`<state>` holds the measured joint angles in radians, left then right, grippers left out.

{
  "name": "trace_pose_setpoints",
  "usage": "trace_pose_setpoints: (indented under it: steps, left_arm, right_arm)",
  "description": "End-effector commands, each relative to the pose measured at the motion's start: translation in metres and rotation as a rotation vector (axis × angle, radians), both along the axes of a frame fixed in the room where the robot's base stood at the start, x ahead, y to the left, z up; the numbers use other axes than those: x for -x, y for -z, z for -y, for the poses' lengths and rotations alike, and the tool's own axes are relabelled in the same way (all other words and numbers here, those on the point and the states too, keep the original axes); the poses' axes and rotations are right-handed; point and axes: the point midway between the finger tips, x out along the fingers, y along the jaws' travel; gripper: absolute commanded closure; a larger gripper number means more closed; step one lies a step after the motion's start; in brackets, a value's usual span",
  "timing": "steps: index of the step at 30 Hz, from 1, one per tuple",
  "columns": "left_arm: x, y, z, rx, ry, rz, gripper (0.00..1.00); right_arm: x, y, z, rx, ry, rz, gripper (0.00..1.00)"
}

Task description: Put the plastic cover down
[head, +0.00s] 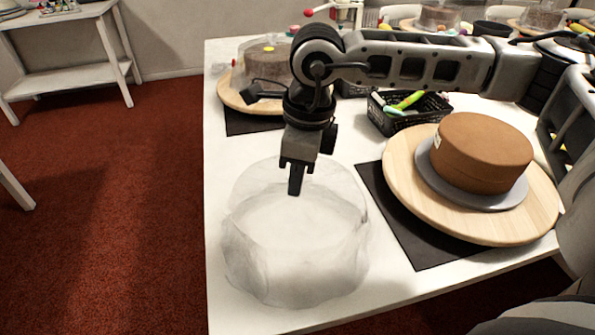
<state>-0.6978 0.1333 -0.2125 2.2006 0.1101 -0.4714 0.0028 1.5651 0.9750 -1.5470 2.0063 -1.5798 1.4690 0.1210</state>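The clear plastic cover (297,255) is a round, see-through shape at the front left part of the white table. My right gripper (297,182) points down over its far upper part, and the fingertips overlap the cover in the picture. I see the fingers nearly edge-on, so I cannot tell whether they are open, shut or gripping the cover. Whether the cover's lower edge rests on the table is also unclear. My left gripper is not in view.
A brown cake (482,152) sits on a wooden turntable (400,175) over a dark mat (408,232), right of the cover. Another covered cake (268,65) stands behind. A black basket (395,122) stands between them. The table's left edge is close to the cover.

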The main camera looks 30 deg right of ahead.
Motion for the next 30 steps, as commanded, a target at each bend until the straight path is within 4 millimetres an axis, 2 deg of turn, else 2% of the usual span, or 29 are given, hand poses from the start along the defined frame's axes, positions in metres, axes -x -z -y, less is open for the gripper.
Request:
trace_pose_setpoints:
  steps: [1,2,10,14,17,24,30]
  left_arm:
    - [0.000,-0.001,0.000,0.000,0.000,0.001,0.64]
    - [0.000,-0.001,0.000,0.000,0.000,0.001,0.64]
    - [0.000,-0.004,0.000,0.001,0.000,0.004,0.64]
    - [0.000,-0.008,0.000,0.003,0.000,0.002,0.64]
    - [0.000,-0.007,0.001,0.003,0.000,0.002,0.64]
    - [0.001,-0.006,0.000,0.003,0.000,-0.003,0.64]
    - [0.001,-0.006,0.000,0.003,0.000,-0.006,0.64]
  right_arm:
    - [0.000,0.000,0.000,0.000,0.000,0.000,0.62]
    - [0.000,0.000,0.000,0.000,0.000,0.000,0.57]
    - [0.000,-0.001,0.000,0.001,0.000,0.001,0.57]
    - [0.000,-0.009,0.001,0.000,0.001,0.002,0.57]
    - [0.001,-0.024,0.002,-0.001,0.001,0.003,0.57]
    - [0.004,-0.077,0.006,-0.001,-0.001,0.005,0.57]
    - [0.007,-0.110,0.010,0.000,0.000,0.001,0.57]
